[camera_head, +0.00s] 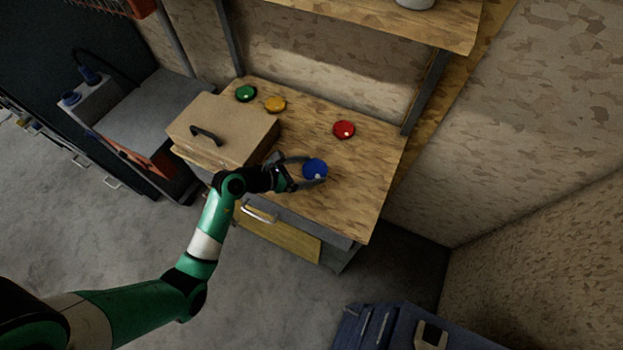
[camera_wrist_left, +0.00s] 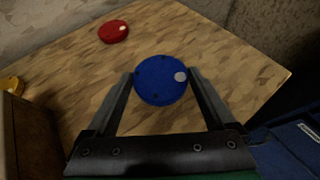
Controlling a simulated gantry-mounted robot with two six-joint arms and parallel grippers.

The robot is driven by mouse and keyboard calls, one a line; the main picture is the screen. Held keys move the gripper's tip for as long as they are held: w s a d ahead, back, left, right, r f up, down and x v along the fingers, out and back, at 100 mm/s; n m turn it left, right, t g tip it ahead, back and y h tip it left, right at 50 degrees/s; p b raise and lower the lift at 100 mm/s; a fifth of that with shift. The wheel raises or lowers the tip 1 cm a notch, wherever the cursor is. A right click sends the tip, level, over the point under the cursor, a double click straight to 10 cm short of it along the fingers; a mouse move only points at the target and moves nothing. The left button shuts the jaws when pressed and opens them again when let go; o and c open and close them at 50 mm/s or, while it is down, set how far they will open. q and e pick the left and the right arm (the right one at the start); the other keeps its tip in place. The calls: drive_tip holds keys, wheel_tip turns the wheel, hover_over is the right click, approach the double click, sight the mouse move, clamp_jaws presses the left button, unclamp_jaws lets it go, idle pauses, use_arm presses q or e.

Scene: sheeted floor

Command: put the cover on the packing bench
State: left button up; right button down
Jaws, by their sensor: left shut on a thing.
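A round blue disc, looking like a flat cover (camera_head: 315,168), has a small pale spot on one side. It is over the wooden top of the packing bench (camera_head: 345,205), near its front edge. My left gripper (camera_head: 312,171) reaches in from the left and is shut on the disc, one finger on each side. In the left wrist view the blue disc (camera_wrist_left: 161,80) sits between the fingertips (camera_wrist_left: 163,82). I cannot tell whether it rests on the top or hangs just above it. My right gripper is not in view.
Red (camera_head: 344,129), yellow (camera_head: 275,104) and green (camera_head: 246,93) discs lie towards the back of the bench. A brown box with a dark handle (camera_head: 222,128) stands at its left, beside my gripper. A shelf (camera_head: 390,22) overhangs the back. The right part of the bench top is clear.

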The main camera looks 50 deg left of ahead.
sight(311, 177)
use_arm(q)
drive_tip(key=f+b, duration=0.1)
drive_tip(key=f, duration=0.1)
drive_tip(key=f+b, duration=0.1)
drive_tip(key=f, duration=0.1)
drive_tip(key=shift+w+d+b, duration=0.25)
drive_tip(key=shift+b, duration=0.1)
drive_tip(key=shift+r, duration=0.1)
drive_tip(key=o, duration=1.3)
drive_tip(key=shift+f, duration=0.2)
drive_tip(key=shift+r, duration=0.25)
drive_tip(key=p+v, duration=0.4)
drive_tip(key=v, duration=0.7)
drive_tip(key=shift+s+r, duration=0.2)
drive_tip(key=shift+s, duration=0.25)
